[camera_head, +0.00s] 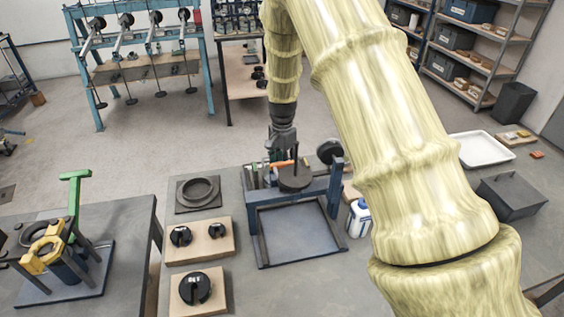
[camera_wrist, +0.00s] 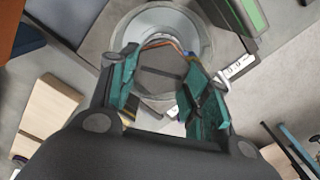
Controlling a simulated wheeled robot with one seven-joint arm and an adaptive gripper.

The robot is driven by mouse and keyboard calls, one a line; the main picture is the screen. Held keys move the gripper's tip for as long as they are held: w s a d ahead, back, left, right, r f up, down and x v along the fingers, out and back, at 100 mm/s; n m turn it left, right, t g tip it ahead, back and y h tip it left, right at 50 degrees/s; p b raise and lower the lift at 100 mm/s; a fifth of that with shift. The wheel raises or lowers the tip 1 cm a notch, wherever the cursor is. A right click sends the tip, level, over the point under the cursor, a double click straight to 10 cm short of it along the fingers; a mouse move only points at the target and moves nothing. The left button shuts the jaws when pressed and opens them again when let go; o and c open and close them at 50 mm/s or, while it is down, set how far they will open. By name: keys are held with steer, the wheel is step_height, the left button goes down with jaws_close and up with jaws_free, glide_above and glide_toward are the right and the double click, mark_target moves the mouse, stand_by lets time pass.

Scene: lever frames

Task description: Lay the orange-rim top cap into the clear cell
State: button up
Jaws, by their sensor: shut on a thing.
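My gripper (camera_head: 282,148) points down over the blue-framed stand in the head view. In the wrist view its teal-padded fingers (camera_wrist: 163,68) are shut on the orange-rim top cap, whose thin orange edge (camera_wrist: 165,44) shows between the fingertips. An orange edge also shows just below the gripper in the head view (camera_head: 281,163). A pale, see-through round wall, apparently the clear cell (camera_wrist: 158,17), lies beyond the fingertips in the wrist view. The cap overlaps it there; I cannot tell whether they touch. The fingers and arm hide much of both.
The blue stand (camera_head: 258,227) has a dark round block (camera_head: 295,179) close to the gripper. Wooden boards with black weights (camera_head: 194,288) and a dark ring plate (camera_head: 198,194) lie to its left. A white bottle (camera_head: 359,217) stands to its right. A white tray (camera_head: 484,149) lies farther right.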

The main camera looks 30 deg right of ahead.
steer(key=shift+f, duration=0.1)
stand_by(0.5)
steer(key=o, duration=1.3)
step_height(320, 180, up, 12)
